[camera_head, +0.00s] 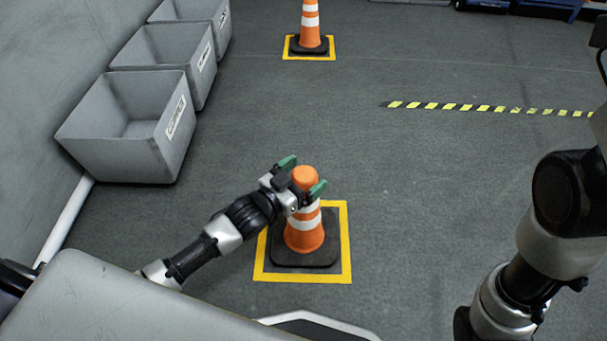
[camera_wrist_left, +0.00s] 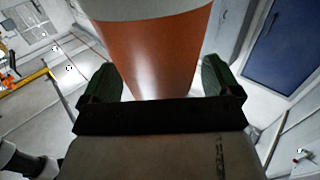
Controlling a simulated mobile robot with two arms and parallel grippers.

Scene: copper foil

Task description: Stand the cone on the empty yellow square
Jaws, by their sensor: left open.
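An orange-and-white cone (camera_head: 304,238) with a dark base stands upright inside a yellow square outline (camera_head: 347,262) on the floor in front of me. My left gripper (camera_head: 302,176) is at the cone's top, its green-tipped fingers open on either side of it. In the left wrist view the cone (camera_wrist_left: 150,55) rises between the two open fingers (camera_wrist_left: 160,85); whether they touch it is unclear. A second cone (camera_head: 310,32) stands upright in another yellow square (camera_head: 320,58) farther back. No empty yellow square shows. My right gripper is out of view.
Grey open bins (camera_head: 130,145) line the left wall. A black-and-yellow striped tape (camera_head: 480,107) lies on the floor at the right. The grey floor between the two squares is clear. Blue objects (camera_head: 545,6) stand at the back right.

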